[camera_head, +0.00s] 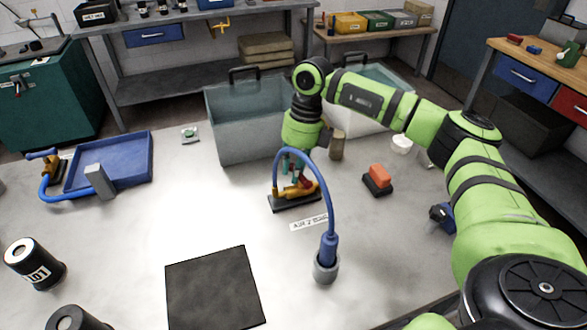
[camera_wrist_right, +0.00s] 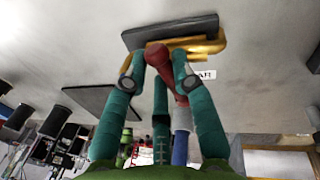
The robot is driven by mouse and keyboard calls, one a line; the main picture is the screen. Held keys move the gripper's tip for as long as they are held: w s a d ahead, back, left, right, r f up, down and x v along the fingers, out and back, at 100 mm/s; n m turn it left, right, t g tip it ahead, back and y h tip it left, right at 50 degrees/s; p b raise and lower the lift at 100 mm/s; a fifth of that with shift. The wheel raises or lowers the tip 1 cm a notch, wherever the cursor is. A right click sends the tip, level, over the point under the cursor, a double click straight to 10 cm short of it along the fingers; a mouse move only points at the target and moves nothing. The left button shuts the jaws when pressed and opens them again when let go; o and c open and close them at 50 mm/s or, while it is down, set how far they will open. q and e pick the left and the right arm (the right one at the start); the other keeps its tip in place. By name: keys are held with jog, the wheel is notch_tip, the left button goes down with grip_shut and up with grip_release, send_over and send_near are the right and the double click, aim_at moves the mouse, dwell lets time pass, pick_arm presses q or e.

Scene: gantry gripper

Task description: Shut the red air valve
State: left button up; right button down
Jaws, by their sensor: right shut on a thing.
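The air valve has a brass body (camera_head: 303,188) on a dark base plate (camera_head: 284,207) near the table's middle. Its red handle is mostly hidden in the head view. The handle (camera_wrist_right: 158,56) shows between the fingers in the wrist view, in front of the brass body (camera_wrist_right: 205,46). My right gripper (camera_head: 288,170) reaches down from above, its teal fingers (camera_wrist_right: 154,84) shut on the red handle. A blue hose (camera_head: 328,192) arches from the valve area to a grey socket (camera_head: 326,269). My left gripper is out of view.
A printed label (camera_head: 309,223) lies by the valve. A red block on a black base (camera_head: 378,180) stands to the right. A grey-walled tank (camera_head: 232,130) stands behind. A blue tray (camera_head: 122,160) is at left, a black mat (camera_head: 214,290) in front.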

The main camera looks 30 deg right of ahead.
jog(key=shift+s+d+f+m+t, duration=0.1)
jog(key=shift+d+m+t, duration=0.05)
jog(key=shift+m, duration=0.7)
jog(key=shift+d+f+m+t, duration=0.1)
jog(key=shift+m+t, duration=0.05)
jog(key=shift+m, duration=0.7)
jog(key=shift+r, duration=0.1)
jog(key=c, duration=1.1)
grip_release()
jog(key=shift+o, duration=0.2)
jog(key=shift+d, duration=0.1)
notch_tip(320, 180, up, 12)
jog(key=d, duration=0.2)
jog(key=shift+s+d, duration=0.15)
jog(key=shift+s, duration=0.1)
